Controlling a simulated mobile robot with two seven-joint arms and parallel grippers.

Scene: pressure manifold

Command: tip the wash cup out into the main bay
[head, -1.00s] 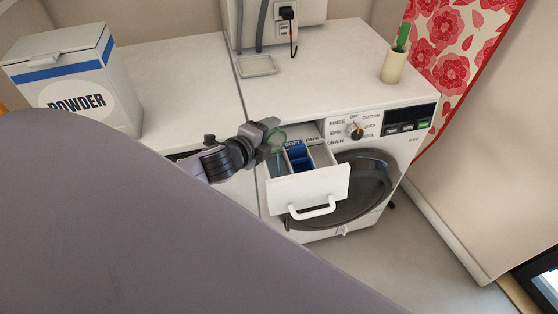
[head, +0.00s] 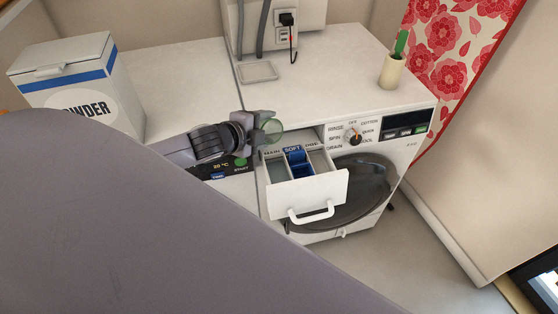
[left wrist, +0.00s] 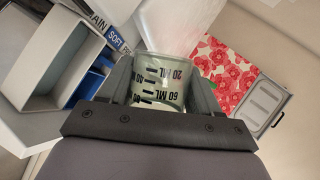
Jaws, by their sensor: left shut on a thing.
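The wash cup (head: 274,131) is a clear greenish measuring cup. My left gripper (head: 262,124) is shut on it, above and behind the drawer's left rear corner. The cup also shows between the fingers in the left wrist view (left wrist: 162,78), with dark millilitre marks. I cannot tell whether anything is in it. The open white drawer (head: 312,193) has several bays. The main bay (head: 277,172) is the left one, marked MAIN; it also shows in the left wrist view (left wrist: 45,75), grey inside. My right gripper is not in view.
The drawer's blue SOFT insert (head: 299,163) lies right of the main bay. The drawer juts out over the round washer door (head: 365,190). A powder box (head: 75,80) stands at the left. A beige holder (head: 391,70) stands on the washer top, otherwise mostly clear.

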